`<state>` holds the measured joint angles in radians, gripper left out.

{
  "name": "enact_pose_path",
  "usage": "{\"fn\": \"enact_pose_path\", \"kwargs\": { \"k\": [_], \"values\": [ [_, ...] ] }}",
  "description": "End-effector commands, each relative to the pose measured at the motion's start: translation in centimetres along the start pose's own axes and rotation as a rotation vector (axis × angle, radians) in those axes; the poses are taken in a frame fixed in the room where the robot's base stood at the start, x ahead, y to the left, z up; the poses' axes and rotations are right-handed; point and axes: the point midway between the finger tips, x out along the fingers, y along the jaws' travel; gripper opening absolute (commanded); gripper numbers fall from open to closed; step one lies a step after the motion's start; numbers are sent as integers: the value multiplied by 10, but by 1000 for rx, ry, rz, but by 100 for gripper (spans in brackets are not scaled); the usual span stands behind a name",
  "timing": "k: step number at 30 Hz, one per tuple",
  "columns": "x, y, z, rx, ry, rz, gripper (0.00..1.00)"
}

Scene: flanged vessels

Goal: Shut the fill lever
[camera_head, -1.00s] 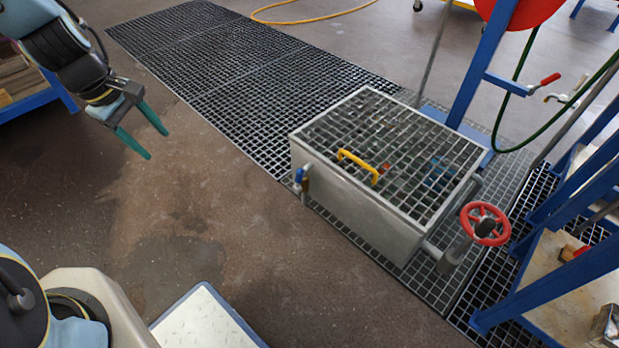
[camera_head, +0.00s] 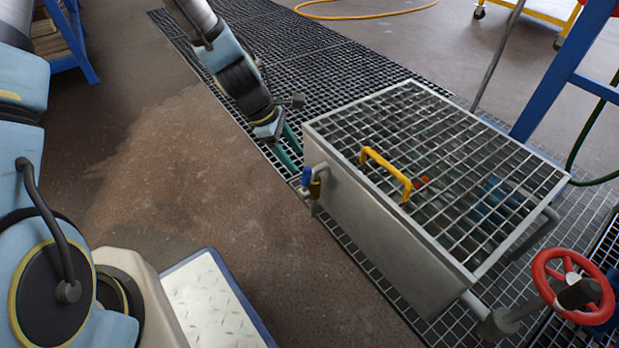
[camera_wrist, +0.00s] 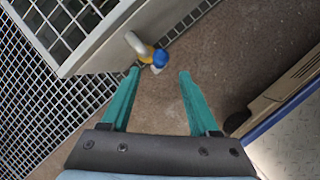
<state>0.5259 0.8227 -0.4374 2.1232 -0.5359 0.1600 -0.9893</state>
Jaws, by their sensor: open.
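A small valve with a blue handle (camera_head: 306,178) and brass body (camera_head: 315,189) sits on a pipe at the left end of the grey tank (camera_head: 375,225). In the wrist view the blue handle (camera_wrist: 160,58) shows as a rounded blue end just beyond my fingertips, roughly between them, beside the grey pipe elbow (camera_wrist: 137,44). My gripper (camera_head: 298,163) has teal fingers and is open and empty, close to the valve. In the wrist view my gripper (camera_wrist: 159,74) shows a clear gap between its fingers. I cannot tell whether it touches the handle, or how the lever is turned.
The tank has a grated top with a yellow handle (camera_head: 384,172). A red handwheel (camera_head: 572,286) is at its right end. Floor grating (camera_head: 300,55) runs behind and under the tank. Brown floor (camera_head: 190,180) in front is clear. A blue post (camera_head: 565,70) stands at the right.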

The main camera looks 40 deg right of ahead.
Motion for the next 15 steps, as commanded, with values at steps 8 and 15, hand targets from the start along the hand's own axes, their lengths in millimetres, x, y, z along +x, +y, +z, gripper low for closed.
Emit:
{"fn": "enact_pose_path", "kwargs": {
  "k": [8,15],
  "values": [
    [58,-1,-2,3,0,-2,62],
    [84,0,-1,4,0,0,62]
  ]
}}
